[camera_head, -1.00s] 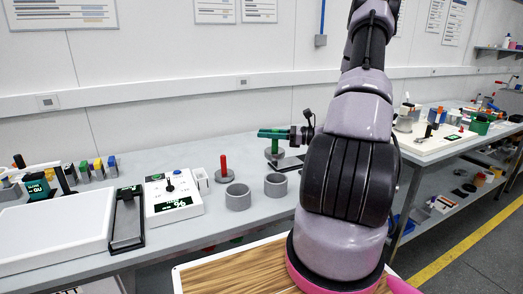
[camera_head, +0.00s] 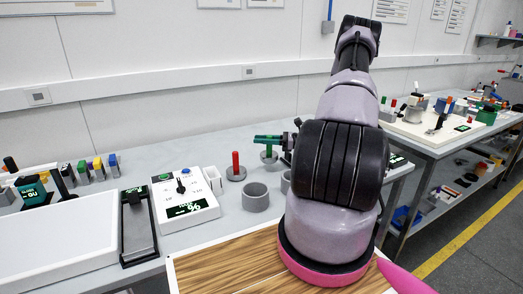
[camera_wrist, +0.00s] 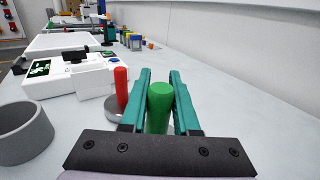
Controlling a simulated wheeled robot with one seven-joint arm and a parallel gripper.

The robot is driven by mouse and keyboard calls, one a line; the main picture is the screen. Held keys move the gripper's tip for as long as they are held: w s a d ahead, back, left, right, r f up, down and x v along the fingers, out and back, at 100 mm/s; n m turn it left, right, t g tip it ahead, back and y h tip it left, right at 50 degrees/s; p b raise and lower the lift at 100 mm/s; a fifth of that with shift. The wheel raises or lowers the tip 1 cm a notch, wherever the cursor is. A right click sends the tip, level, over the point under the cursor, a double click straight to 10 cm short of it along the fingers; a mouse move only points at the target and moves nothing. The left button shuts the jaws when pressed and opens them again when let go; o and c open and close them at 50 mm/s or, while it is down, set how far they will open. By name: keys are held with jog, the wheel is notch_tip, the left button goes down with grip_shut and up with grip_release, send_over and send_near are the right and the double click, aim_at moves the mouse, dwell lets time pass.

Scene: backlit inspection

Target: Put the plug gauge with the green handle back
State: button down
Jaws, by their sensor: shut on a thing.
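The plug gauge with the green handle (camera_wrist: 159,102) is between the two teal fingers of my gripper (camera_wrist: 158,90) in the wrist view. The fingers are shut on its handle, which looks upright. In the head view, my gripper (camera_head: 267,139) reaches in from the right over the bench, with the gauge's grey round lower part (camera_head: 269,157) below the fingers. I cannot tell whether it touches the bench. A similar red-handled piece (camera_head: 236,166) with a grey round base stands close to the left; it also shows in the wrist view (camera_wrist: 121,88).
A grey ring (camera_head: 255,197) stands in front of the red piece; a second ring (camera_head: 286,182) is partly hidden by my arm. A white instrument box (camera_head: 185,200) is at left. The wall is behind. Bare bench (camera_wrist: 240,125) lies right of my gripper in the wrist view.

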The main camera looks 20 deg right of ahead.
aim_at(262, 154)
jog(key=shift+f, duration=1.85)
jog(key=shift+f, duration=0.1)
jog(key=c, duration=0.7)
grip_release()
jog(key=shift+o, duration=0.2)
